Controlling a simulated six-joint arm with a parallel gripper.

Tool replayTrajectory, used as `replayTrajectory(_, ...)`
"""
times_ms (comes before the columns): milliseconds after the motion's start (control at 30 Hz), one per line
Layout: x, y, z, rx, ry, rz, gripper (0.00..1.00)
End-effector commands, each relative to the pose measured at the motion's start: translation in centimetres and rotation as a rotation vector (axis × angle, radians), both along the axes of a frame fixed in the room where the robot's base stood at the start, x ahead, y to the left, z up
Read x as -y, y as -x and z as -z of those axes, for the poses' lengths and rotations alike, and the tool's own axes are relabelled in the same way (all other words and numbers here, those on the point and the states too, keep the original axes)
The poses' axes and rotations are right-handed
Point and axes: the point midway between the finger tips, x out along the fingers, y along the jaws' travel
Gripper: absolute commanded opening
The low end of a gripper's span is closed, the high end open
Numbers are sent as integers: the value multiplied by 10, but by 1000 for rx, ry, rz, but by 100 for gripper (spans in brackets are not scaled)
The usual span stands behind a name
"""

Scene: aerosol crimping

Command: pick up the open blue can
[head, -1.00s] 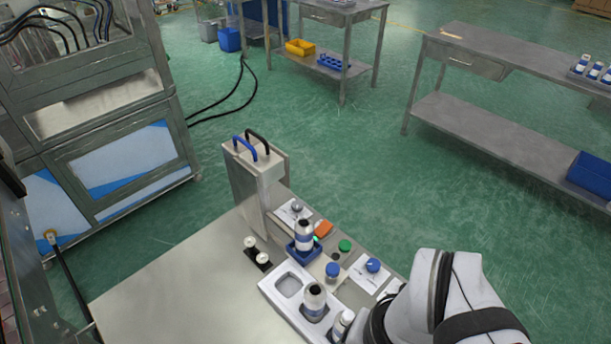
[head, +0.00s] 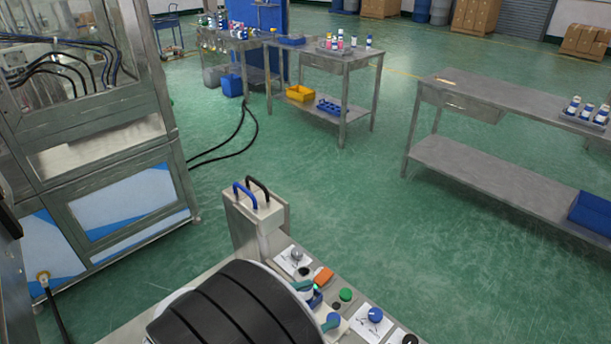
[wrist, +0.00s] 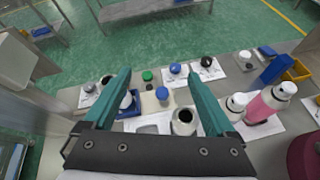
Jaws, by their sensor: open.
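In the wrist view, my gripper (wrist: 160,68) has two teal fingers spread wide with nothing between the tips. A can with a dark open mouth (wrist: 184,118) stands upright in a pale tray (wrist: 150,127), between the fingers in the picture and nearer the palm. A second dark-mouthed can (wrist: 107,80) shows beside the left finger, partly hidden, next to a blue holder (wrist: 129,107). I cannot tell their body colours well from above. In the head view my black wrist covers the cans; the teal fingertips of my gripper (head: 318,303) show past it.
A blue cap (wrist: 163,95), a green button (wrist: 147,75), a blue knob (wrist: 175,68) and a black knob (wrist: 206,62) lie beyond. A grey post with handles (head: 255,218) rises at left.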

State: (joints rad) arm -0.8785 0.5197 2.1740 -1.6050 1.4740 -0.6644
Motion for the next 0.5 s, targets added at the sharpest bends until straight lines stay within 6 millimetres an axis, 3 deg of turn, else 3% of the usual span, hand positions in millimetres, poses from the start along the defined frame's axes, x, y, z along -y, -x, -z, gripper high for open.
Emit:
replayTrajectory(33,-30,-8,12,-29,90,-156,90)
replayTrajectory(100,-62,-15,23,-50,182,-316,90)
replayTrajectory(167,-74,-19,28,-58,223,-384,90)
replayTrajectory(233,-73,-29,34,-61,237,-406,90)
replayTrajectory(500,-33,-86,59,-60,233,-400,90)
